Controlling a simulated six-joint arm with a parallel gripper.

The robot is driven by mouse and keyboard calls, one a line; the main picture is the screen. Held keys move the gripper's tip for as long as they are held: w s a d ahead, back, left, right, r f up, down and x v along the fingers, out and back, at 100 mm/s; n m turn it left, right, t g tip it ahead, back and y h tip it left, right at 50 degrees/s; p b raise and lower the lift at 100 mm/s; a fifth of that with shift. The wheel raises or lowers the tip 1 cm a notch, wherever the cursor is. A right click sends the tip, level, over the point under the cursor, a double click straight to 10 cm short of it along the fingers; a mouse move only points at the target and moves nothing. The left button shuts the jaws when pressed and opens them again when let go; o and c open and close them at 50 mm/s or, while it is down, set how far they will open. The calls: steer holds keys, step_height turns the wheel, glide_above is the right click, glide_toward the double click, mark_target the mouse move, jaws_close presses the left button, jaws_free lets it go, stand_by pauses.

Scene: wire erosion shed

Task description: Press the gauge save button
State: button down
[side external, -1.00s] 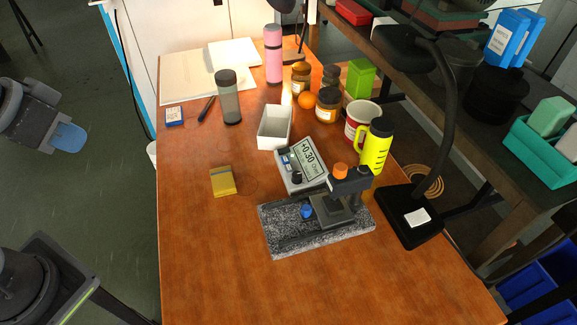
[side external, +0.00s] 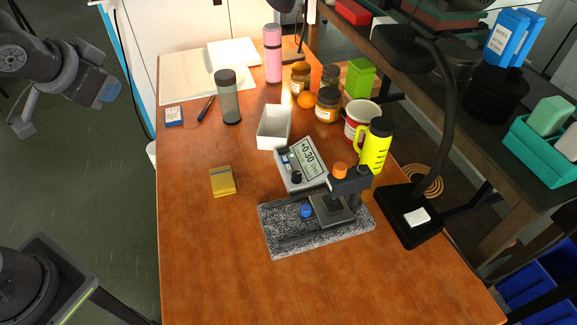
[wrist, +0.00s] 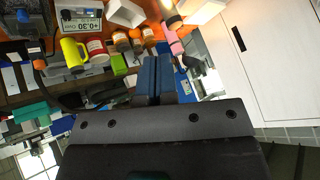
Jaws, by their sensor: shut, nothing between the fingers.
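The gauge (side external: 302,165) is a light grey box on the table with a display reading +0.30. Small dark and blue controls show at its left side; I cannot tell which is the save button. The gauge also shows upside down at the top left of the wrist view (wrist: 82,26). Beside it is a stand with an orange knob (side external: 340,170) on a speckled stone base (side external: 282,240). My gripper (side external: 109,91) is at the upper left, off the table's left edge and far from the gauge. Its blue fingers (wrist: 153,72) are shut and empty.
A white open box (side external: 274,128), a yellow block (side external: 222,181) and a yellow bottle (side external: 376,146) stand near the gauge. A black lamp (side external: 412,215) arches over the right side.

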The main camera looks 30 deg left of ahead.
steer(key=w+d+m+t, duration=0.2)
steer(key=w+m+t, duration=0.1)
steer(key=w, duration=0.8)
steer(key=m+g+h, duration=0.4)
steer(key=m+h, duration=0.4)
steer(key=m, duration=0.5)
glide_above(289, 168)
step_height(289, 168, down, 21)
steer(key=shift+s+r, duration=0.1)
steer(key=shift+t, duration=0.3)
steer(key=shift+f, duration=4.4)
steer(key=shift+f, duration=0.15)
steer(key=shift+f, duration=0.25)
